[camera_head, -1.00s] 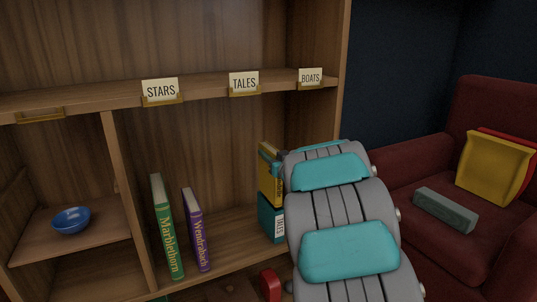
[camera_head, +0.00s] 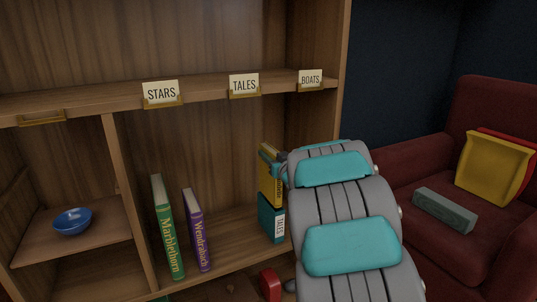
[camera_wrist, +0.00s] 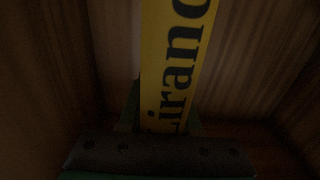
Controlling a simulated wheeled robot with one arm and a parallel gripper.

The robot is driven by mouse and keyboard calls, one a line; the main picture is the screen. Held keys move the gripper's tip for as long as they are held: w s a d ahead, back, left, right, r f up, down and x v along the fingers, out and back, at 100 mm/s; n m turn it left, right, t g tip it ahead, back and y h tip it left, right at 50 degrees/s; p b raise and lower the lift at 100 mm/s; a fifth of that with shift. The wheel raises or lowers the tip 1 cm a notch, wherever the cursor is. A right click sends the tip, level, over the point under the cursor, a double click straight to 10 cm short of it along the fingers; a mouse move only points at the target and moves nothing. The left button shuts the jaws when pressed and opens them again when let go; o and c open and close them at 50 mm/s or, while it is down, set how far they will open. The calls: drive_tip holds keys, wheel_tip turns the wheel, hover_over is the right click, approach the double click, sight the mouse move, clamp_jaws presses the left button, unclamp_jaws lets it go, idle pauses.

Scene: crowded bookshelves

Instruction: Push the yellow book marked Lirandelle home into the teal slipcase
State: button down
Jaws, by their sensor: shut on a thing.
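The yellow Lirandelle book (camera_head: 270,178) stands upright at the right end of the lower shelf, its lower part in the teal slipcase (camera_head: 265,220), which bears a TALES label. Much of the book still shows above the slipcase. In the wrist view the yellow spine (camera_wrist: 172,60) reads "Liranc" and fills the middle, with dark green edges on both sides low down. My gripper (camera_head: 282,162) is at the book's upper right side, shut on it, mostly hidden behind my arm. The fingertips' exact contact is too dark to tell.
A green Marblethorn book (camera_head: 166,228) and a purple Wendrabach book (camera_head: 196,230) lean to the left, with free shelf between them and the slipcase. A blue bowl (camera_head: 72,221) sits at left. A red armchair (camera_head: 420,180) stands at right.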

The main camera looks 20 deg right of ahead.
sight(279, 204)
drive_tip(key=shift+f+b, duration=3.2)
drive_tip(key=shift+f, duration=3.75)
drive_tip(key=c, duration=0.5)
unclamp_jaws()
drive_tip(key=shift+s, duration=0.1)
drive_tip(key=shift+s+d, duration=0.1)
drive_tip(key=shift+s, duration=3.7)
